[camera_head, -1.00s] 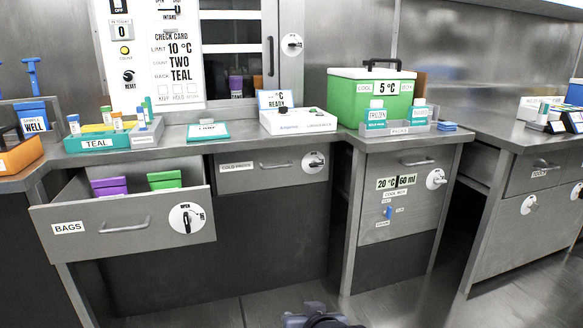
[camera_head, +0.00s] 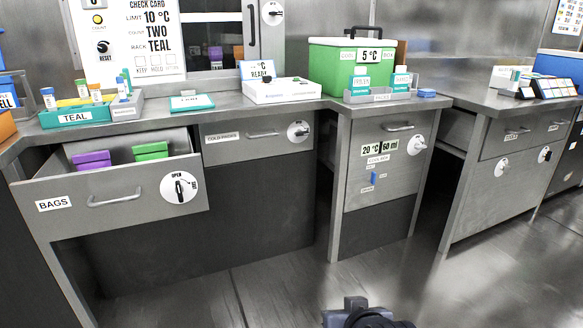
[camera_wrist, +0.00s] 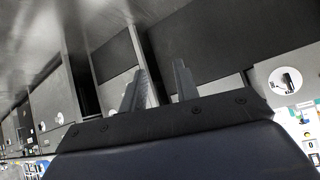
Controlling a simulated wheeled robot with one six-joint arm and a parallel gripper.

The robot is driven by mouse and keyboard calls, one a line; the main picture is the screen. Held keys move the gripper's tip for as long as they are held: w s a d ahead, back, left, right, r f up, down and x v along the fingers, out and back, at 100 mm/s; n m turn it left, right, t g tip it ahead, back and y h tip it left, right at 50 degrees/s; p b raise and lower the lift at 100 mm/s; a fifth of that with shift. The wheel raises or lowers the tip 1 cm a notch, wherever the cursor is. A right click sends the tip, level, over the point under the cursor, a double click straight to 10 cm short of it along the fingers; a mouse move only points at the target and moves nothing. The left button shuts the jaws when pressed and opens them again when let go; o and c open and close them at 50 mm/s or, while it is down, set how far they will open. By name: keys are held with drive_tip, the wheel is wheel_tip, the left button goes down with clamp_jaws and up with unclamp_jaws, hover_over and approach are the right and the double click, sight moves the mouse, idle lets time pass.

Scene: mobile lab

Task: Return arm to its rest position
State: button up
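My gripper (camera_wrist: 160,88) shows in the wrist view with its two fingers apart and nothing between them. The wrist view is tilted and looks past the fingers at grey cabinet fronts and dark panels. In the head view only a dark part of my arm (camera_head: 365,314) shows at the bottom edge, low over the floor and well short of the benches. The fingers cannot be made out in the head view.
The BAGS drawer (camera_head: 122,203) stands open at the left, with purple (camera_head: 92,160) and green (camera_head: 150,152) items inside. A green cool box (camera_head: 350,76) and a teal rack (camera_head: 76,116) stand on the bench. The floor (camera_head: 285,290) in front is clear.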

wheel_tip(320, 180, down, 5)
drive_tip(key=s+d+g+h+b, duration=0.1)
drive_tip(key=s+d, duration=0.1)
drive_tip(key=shift+s+d+f, duration=0.15)
drive_tip(key=shift+d+f, duration=0.05)
drive_tip(key=shift+r, duration=0.1)
